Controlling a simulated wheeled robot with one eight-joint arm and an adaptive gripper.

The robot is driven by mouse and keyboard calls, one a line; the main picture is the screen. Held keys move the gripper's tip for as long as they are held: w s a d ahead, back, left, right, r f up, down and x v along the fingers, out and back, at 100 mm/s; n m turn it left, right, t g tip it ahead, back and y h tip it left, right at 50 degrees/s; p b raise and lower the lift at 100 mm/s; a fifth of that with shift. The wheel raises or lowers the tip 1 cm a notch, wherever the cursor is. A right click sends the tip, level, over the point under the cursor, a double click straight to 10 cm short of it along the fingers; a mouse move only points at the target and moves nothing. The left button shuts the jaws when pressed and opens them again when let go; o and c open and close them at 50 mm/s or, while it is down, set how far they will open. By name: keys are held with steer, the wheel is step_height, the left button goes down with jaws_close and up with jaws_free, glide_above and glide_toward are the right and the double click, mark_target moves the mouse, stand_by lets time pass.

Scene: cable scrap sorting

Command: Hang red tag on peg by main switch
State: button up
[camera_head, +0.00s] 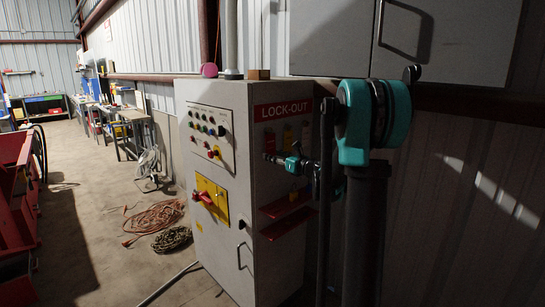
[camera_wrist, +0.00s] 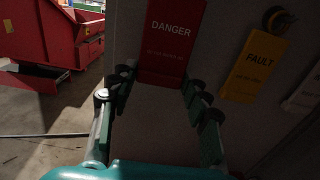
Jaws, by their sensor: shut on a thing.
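The red tag (camera_wrist: 172,42), marked DANGER, is upright against the grey cabinet side in the wrist view. Its upper end is cut off, so I cannot tell whether it hangs on a hook. My gripper (camera_wrist: 158,84) is shut on its lower part, one finger at each side edge. In the head view my gripper (camera_head: 270,157) is at the lock-out panel, below the red LOCK-OUT sign (camera_head: 283,110). The main switch (camera_head: 207,198) is a red handle on a yellow plate on the cabinet front. A small dark knob (camera_head: 241,224) sits to its lower right; I cannot tell whether it is the peg.
A yellow FAULT tag (camera_wrist: 254,68) hangs right of the red tag, with a pale tag (camera_wrist: 303,92) beyond. Red shelves (camera_head: 286,222) jut from the cabinet side below my arm. Coiled cables (camera_head: 155,217) lie on the floor. The floor before the cabinet is partly clear.

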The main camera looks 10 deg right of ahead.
steer(key=shift+v, duration=2.2)
steer(key=shift+r, duration=0.15)
